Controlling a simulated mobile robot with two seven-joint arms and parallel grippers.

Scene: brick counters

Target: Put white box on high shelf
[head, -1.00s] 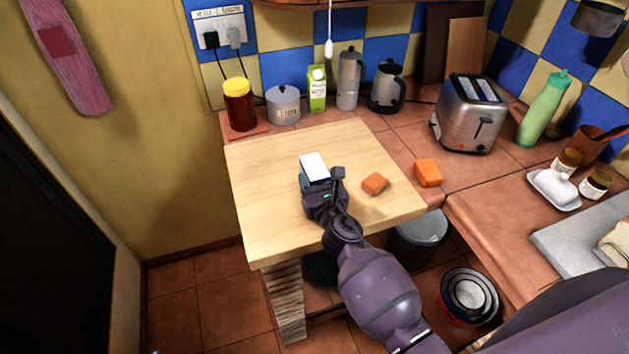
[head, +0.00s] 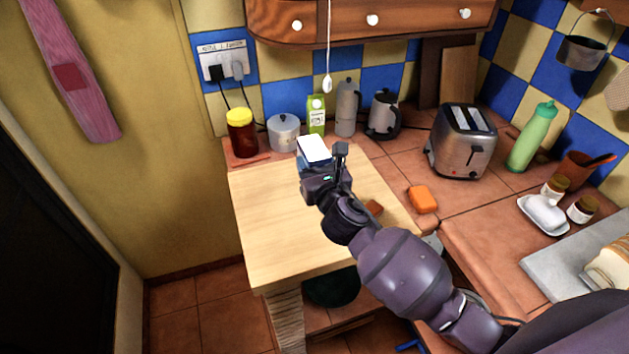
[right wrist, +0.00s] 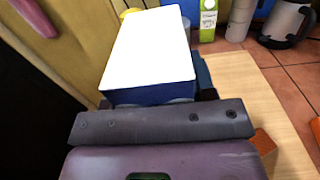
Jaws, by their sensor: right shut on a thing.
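The white box (head: 314,149) has a white top and blue sides. My right gripper (head: 324,168) is shut on it, and it appears to be held above the wooden table (head: 265,215). In the right wrist view the white box (right wrist: 150,52) fills the upper middle, just beyond the gripper's dark bar; the fingertips are mostly hidden. A wooden cabinet with round white knobs (head: 370,22) hangs on the wall at the top; no open high shelf shows clearly. My left gripper is not in view.
A toaster (head: 463,141) and orange sponge (head: 423,199) are right. A cord (head: 328,50) hangs centrally.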

